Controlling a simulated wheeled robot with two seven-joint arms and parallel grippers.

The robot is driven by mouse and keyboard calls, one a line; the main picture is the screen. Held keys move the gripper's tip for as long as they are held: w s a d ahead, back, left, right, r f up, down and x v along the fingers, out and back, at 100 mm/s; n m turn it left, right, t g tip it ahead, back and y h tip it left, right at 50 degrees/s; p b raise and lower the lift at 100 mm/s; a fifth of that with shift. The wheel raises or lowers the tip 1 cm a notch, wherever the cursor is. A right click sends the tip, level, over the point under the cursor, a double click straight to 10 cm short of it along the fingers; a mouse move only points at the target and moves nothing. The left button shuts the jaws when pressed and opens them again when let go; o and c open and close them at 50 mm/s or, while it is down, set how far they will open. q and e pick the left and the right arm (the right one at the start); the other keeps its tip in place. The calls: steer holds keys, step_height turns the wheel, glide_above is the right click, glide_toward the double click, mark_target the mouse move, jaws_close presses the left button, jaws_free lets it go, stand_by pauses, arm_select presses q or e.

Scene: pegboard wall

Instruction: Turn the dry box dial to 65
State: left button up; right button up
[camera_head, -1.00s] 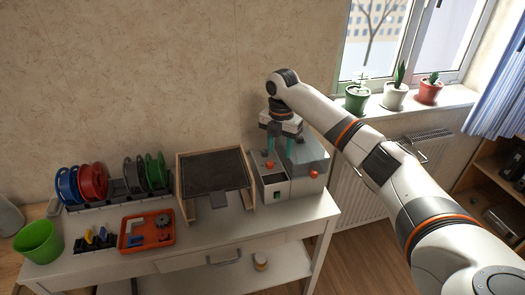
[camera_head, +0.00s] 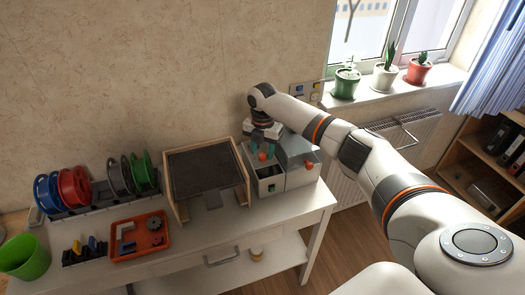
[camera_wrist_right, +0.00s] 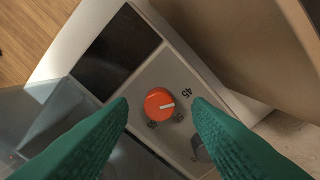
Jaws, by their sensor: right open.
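The dry box (camera_head: 268,184) is a pale grey-white unit at the right end of the table. Its orange dial (camera_wrist_right: 159,104) has a white pointer mark facing right, between the printed 45 and 55; a third, less clear number lies below. The dial also shows in the head view (camera_head: 262,157). My right gripper (camera_wrist_right: 161,103) has teal fingers, open, one on each side of the dial in the wrist picture, with gaps to both. In the head view it hangs pointing down over the box (camera_head: 265,149). Contact is not visible. My left gripper is not in view.
A grey lidded box (camera_head: 298,158) with another orange knob (camera_head: 308,165) adjoins on the right. A dark framed panel (camera_head: 205,170) stands close on the left. Filament spools (camera_head: 75,187), an orange tray (camera_head: 140,235) and a green bucket (camera_head: 24,256) are farther left.

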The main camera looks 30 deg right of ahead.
steer(key=shift+s+f, duration=0.1)
steer(key=shift+f, duration=0.6)
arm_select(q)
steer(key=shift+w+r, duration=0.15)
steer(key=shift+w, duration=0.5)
arm_select(e)
steer(key=shift+c, duration=0.9)
jaws_close()
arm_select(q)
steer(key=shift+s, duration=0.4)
